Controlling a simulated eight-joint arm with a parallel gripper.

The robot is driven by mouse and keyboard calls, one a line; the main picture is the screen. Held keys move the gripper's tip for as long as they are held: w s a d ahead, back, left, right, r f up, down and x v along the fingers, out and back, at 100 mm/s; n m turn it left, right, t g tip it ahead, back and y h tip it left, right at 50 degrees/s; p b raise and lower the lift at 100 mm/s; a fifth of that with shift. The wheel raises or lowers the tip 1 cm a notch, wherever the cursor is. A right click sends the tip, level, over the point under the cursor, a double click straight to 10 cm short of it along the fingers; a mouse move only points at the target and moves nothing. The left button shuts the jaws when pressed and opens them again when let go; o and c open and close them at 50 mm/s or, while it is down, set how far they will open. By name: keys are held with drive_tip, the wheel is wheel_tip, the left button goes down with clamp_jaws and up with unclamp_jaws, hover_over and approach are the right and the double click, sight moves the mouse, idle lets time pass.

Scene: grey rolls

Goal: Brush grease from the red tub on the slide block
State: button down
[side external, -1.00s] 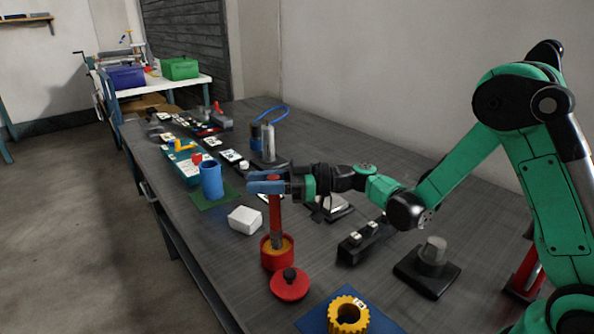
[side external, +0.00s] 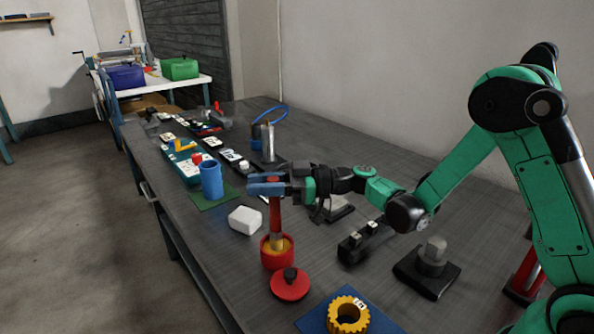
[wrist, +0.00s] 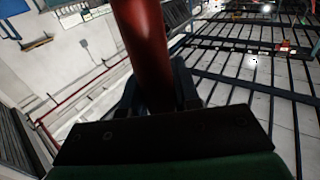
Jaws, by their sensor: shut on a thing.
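My gripper (side external: 266,187) is shut on the red handle of a brush (side external: 275,215), which it holds nearly upright. The handle (wrist: 147,50) also rises between the fingers in the wrist view. The red tub (side external: 276,262) stands open on the bench below my gripper, with yellow-orange grease (side external: 288,246) showing inside. The brush's lower end reaches down into the tub's mouth; its bristles are hidden. The tub's red lid (side external: 290,287) with a black knob lies beside it. A black block with two pale-topped pieces (side external: 362,243) stands right of the tub; I cannot tell whether it is the slide block.
A white box (side external: 245,220) and a blue cup (side external: 211,179) stand left of my gripper. A yellow gear ring (side external: 348,314) lies on a blue mat in front. A grey knob on a black base (side external: 430,266) is at the right. Bench between tub and black block is clear.

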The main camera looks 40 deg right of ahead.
wheel_tip(320, 180, up, 7)
idle(0.9)
drive_tip(key=shift+t, duration=0.3)
